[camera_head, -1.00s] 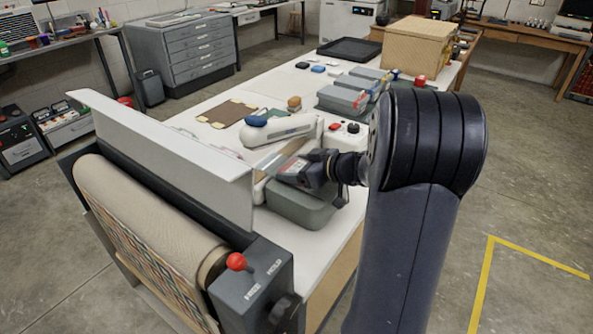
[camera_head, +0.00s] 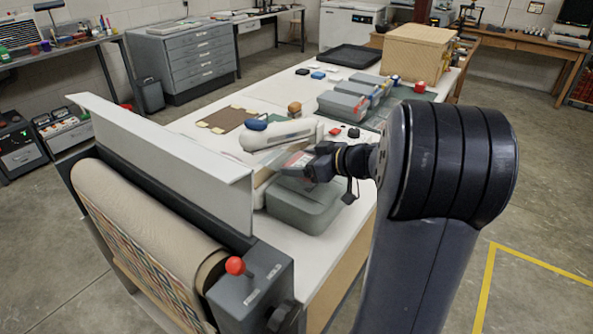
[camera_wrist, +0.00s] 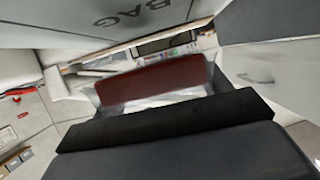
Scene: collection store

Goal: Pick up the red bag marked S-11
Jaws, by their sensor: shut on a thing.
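My gripper (camera_head: 320,163) is shut on a clear bag with a reddish part (camera_head: 296,160) and holds it over a grey-green tub (camera_head: 303,206). In the wrist view, the bag shows as a dark red band (camera_wrist: 150,85) with clear plastic around it. It lies just beyond the black edge of my gripper (camera_wrist: 168,118). I cannot read any S-11 mark on it. The gripper hides part of the bag. I cannot tell if the bag's lower edge touches the tub.
A tall pale panel (camera_head: 165,140) and a fabric roll (camera_head: 140,215) stand left of the tub. Several lidded grey boxes (camera_head: 343,106) stand further back on the white table. A grey surface reading "BAG" (camera_wrist: 110,25) fills the upper left of the wrist view. Open floor lies right.

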